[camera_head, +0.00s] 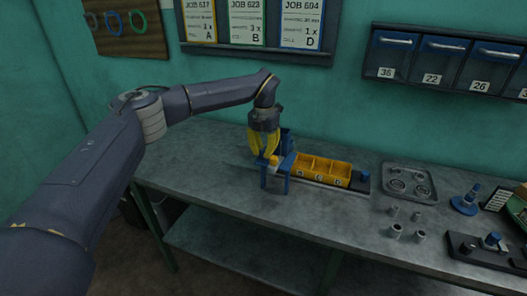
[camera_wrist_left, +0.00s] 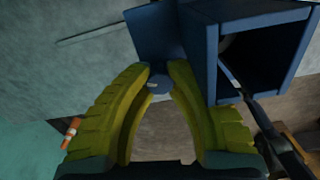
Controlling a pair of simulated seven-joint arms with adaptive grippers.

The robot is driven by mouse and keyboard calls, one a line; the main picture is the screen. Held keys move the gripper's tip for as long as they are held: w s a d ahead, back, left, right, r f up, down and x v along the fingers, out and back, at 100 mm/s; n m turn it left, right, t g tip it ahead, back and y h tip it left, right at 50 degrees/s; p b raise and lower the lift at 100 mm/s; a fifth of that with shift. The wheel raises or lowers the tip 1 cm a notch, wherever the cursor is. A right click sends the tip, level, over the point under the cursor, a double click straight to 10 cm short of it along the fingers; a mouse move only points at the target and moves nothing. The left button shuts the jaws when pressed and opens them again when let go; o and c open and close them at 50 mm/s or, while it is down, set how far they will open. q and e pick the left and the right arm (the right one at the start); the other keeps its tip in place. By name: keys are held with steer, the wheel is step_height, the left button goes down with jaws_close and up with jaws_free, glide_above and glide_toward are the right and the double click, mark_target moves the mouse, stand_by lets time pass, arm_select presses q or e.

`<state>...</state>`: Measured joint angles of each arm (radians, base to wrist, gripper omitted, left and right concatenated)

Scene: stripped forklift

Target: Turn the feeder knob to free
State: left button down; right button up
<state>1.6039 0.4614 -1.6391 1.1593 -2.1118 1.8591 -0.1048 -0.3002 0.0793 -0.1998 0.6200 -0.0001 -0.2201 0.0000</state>
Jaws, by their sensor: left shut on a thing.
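The blue feeder (camera_head: 287,163) stands on the grey bench, at the left end of a row of yellow bins. In the left wrist view, its open box (camera_wrist_left: 262,50) is at the upper right. My left gripper (camera_head: 270,156) points down at the feeder with its yellow fingers. In the left wrist view, the fingertips (camera_wrist_left: 158,74) close on a small grey-blue knob (camera_wrist_left: 156,84), which is mostly hidden between them. I cannot read the knob's setting or any marks. My right gripper is in neither view.
Yellow bins (camera_head: 323,170) sit on a dark rail beside the feeder. A metal tray (camera_head: 408,182) and several small grey cylinders stand to the right. The bench's front left is clear.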

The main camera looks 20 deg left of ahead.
mark_target(264, 150)
arm_select(q)
steer(key=shift+r+n, duration=0.1)
steer(key=shift+n, duration=0.3)
steer(key=c, duration=1.1)
jaws_free()
step_height(264, 150, up, 12)
